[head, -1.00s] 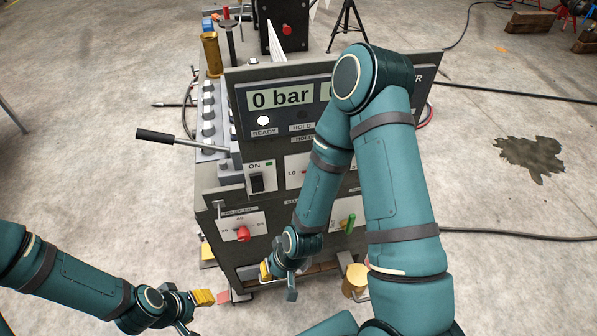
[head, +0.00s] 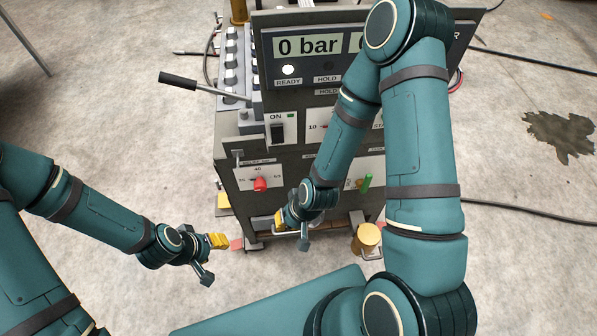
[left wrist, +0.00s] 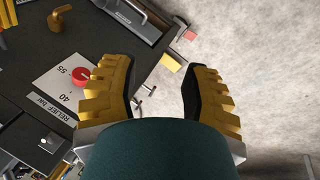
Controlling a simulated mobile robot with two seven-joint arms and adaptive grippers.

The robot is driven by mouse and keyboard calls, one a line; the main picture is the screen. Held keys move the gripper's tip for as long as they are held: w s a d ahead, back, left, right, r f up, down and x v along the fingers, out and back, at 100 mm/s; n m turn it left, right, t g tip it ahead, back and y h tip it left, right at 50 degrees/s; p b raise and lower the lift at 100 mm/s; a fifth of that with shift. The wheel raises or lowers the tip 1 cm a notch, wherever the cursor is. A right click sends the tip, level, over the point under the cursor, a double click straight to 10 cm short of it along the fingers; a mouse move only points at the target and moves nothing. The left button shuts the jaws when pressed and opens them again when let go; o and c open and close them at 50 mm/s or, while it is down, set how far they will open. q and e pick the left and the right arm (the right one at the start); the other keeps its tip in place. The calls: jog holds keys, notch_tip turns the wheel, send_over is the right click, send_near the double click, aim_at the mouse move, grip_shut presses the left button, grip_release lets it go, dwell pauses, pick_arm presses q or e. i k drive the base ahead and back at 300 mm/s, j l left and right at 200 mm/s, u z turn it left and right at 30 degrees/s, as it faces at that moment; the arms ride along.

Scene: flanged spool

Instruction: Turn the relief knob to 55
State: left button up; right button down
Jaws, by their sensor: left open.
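The red relief knob (head: 260,184) is on a white scale plate at the lower left of the machine's front in the head view. In the left wrist view the red knob (left wrist: 82,77) shows beside the printed 55, 40 and RELIEF bar. Where the knob points is too small to tell. My left gripper (head: 217,241) has yellow fingers, is open and empty, and appears below and left of the knob, apart from it. In the left wrist view its fingers (left wrist: 160,75) are spread, the knob left of them. My right gripper (head: 281,221) is low at the machine's front; its jaw opening is unclear.
The display (head: 318,45) reads 0 bar above a lit READY lamp. A green-handled control (head: 366,183) is right of my right gripper. A lever (head: 200,88) sticks out left. A brass cylinder (head: 367,236) stands low at right.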

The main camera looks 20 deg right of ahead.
aim_at(260, 185)
jog(key=k+l+z, duration=0.1)
jog(key=l+z, duration=0.2)
jog(key=z, duration=0.15)
jog(key=l+z, duration=0.45)
jog(key=k+j, duration=0.05)
